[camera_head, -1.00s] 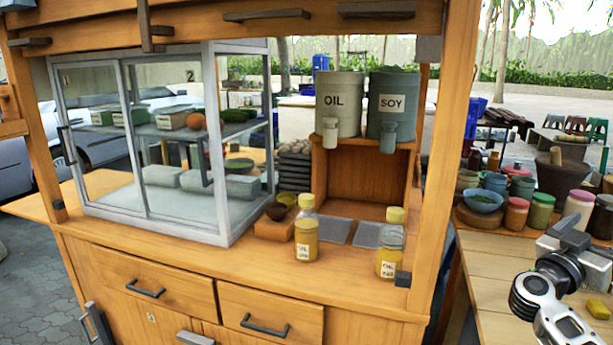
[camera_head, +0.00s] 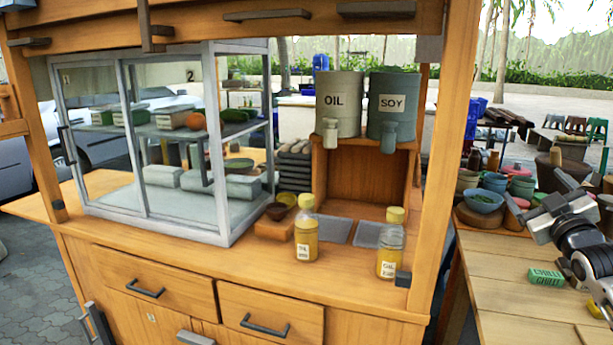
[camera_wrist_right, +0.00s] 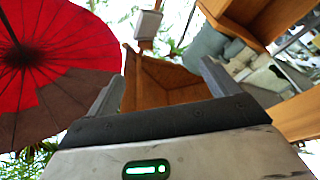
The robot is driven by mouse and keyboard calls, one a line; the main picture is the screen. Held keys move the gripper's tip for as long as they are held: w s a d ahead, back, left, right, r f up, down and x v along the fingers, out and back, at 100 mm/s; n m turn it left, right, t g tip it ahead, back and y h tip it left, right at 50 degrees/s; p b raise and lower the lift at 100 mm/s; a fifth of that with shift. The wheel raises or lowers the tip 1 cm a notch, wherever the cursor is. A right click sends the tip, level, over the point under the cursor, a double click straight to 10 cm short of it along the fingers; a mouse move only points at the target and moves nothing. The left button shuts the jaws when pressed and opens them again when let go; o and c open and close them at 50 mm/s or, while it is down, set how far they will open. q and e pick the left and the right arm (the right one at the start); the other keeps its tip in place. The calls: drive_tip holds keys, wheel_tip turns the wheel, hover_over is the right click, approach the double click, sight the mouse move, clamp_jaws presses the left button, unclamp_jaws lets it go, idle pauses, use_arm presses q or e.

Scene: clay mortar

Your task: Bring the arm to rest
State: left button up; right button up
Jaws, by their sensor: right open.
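My right gripper (camera_head: 537,192) is at the right of the head view, held above the wooden side table (camera_head: 490,262). Its fingers point up and to the left, past the jars at the table's back. In the right wrist view the two fingers of my right gripper (camera_wrist_right: 160,78) stand apart with nothing between them. My left gripper is not in view.
The wooden cart (camera_head: 265,270) stands left of the arm, its post (camera_head: 447,150) nearest. A blue bowl (camera_head: 482,200) and several jars crowd the side table's back. A green chili box (camera_head: 545,277) lies below the gripper. A red umbrella (camera_wrist_right: 65,40) shows in the wrist view.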

drive_tip(key=d+f+m+g+h, duration=0.2)
drive_tip(key=d+f+g+h, duration=0.1)
drive_tip(key=f, duration=0.1)
drive_tip(key=s+a+f+g+y, duration=0.25)
drive_tip(key=s+a+f, duration=0.35)
drive_tip(key=a+f, duration=0.45)
drive_tip(key=s+a+f+g+y, duration=0.1)
drive_tip(key=s+a+f+y, duration=0.2)
drive_tip(key=s+a+f, duration=0.75)
drive_tip(key=s+a+f+g+y, duration=0.1)
drive_tip(key=s+a+f, duration=0.5)
drive_tip(key=s, duration=0.3)
drive_tip(key=s+a+f+m+g+y, duration=0.1)
drive_tip(key=s+a+f+g, duration=0.1)
drive_tip(key=s+a+f, duration=0.3)
drive_tip(key=s+a, duration=0.2)
drive_tip(key=s, duration=0.2)
drive_tip(key=shift+s+a+f+m+y, duration=0.15)
drive_tip(key=shift+a+f+m+y, duration=0.15)
drive_tip(key=shift+f+y, duration=0.1)
drive_tip(key=shift+g, duration=0.25)
